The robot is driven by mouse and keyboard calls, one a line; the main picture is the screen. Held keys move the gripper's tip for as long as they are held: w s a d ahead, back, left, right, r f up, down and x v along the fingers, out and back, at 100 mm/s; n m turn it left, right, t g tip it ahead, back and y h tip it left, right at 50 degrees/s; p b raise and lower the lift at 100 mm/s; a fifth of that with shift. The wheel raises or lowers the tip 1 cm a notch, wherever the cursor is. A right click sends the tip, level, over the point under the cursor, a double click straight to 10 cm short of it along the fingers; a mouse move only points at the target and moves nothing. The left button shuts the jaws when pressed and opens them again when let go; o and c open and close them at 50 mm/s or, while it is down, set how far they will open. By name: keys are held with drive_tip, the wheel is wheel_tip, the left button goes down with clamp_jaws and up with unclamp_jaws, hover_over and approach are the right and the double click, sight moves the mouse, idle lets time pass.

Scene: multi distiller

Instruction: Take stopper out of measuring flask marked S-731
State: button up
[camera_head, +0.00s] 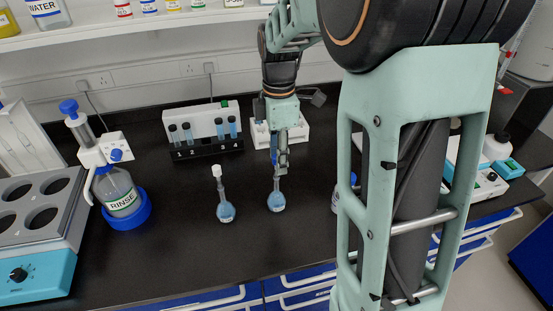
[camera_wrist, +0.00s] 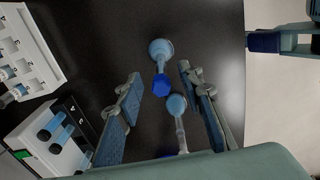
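A small flask with blue liquid (camera_head: 276,202) stands upright on the black bench under my gripper (camera_head: 280,168). In the wrist view a flask bulb (camera_wrist: 160,48) with a blue stopper (camera_wrist: 160,86) appears between the fingertips of my gripper (camera_wrist: 160,78). The fingers are spread, with a visible gap on both sides of the stopper. A second flask with blue liquid (camera_head: 225,212) and a white stopper (camera_head: 217,171) stands to the left; a bulb and neck (camera_wrist: 176,106) nearer my palm seem to be it. No S-731 marking is legible on either flask.
A black rack with numbered tubes (camera_head: 208,147) and a white rack (camera_head: 296,135) stand behind. A RINSE bottle (camera_head: 118,190) in a blue ring is at left. A blue-capped vessel (camera_head: 337,198) is partly hidden by my arm. Bench in front is clear.

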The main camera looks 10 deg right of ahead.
drive_tip(key=c, duration=0.8)
drive_tip(key=shift+r, duration=0.15)
